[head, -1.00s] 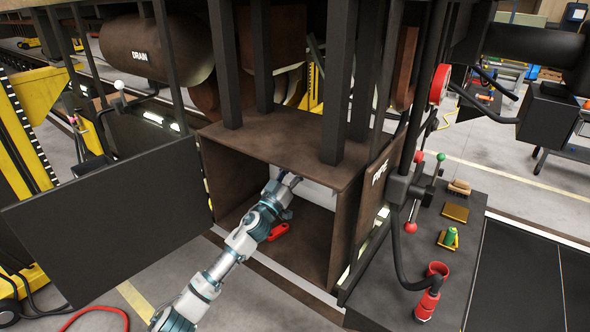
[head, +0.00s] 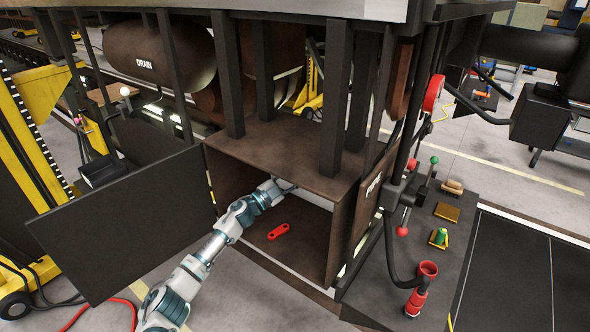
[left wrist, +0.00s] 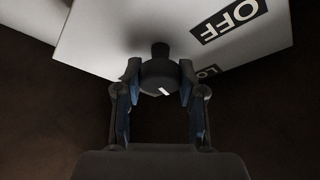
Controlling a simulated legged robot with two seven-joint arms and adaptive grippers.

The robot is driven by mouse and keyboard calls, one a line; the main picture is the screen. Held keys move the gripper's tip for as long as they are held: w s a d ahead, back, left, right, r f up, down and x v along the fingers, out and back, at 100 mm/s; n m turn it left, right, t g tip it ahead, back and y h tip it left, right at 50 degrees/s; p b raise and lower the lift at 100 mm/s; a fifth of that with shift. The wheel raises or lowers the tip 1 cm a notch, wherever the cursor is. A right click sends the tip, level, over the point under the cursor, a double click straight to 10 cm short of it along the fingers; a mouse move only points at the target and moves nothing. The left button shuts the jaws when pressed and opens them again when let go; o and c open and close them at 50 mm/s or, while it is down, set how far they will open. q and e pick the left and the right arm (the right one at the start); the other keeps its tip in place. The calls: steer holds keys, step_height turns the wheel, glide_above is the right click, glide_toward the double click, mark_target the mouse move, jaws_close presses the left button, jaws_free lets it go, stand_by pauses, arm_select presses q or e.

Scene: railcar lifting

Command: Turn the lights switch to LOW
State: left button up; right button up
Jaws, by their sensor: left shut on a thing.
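The lights switch is a round dark knob (left wrist: 160,77) with a white pointer mark, on a white panel (left wrist: 120,35). The panel carries an OFF label (left wrist: 229,20) and a smaller, partly hidden label starting "LO" (left wrist: 208,72). In the left wrist view, my left gripper (left wrist: 159,80) is shut on the knob, one finger on each side. The pointer mark slants towards the lower right of that view. In the head view, my left arm reaches into the open brown box, and the knob is hidden under its top. My right gripper is not in view.
The brown box (head: 290,146) has its black door (head: 125,225) swung open at left. A red piece (head: 278,231) lies on the box floor below my arm. Dark posts stand on the box top. A side shelf at right holds a red cup-like part (head: 421,285).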

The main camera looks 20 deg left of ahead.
arm_select(q)
steer(key=m+p, duration=0.1)
steer(key=m, duration=0.1)
steer(key=m+g+p, duration=0.1)
steer(key=shift+f+m, duration=0.2)
steer(key=shift+m, duration=0.2)
steer(key=shift+m+g, duration=0.3)
steer(key=shift+g, duration=0.1)
steer(key=shift+f, duration=0.15)
steer(key=o, duration=1.1)
steer(key=shift+a, duration=0.1)
steer(key=v, duration=1.1)
steer(key=shift+s+a+f, duration=0.15)
steer(key=shift+s+a, duration=0.05)
steer(key=shift+a, duration=0.2)
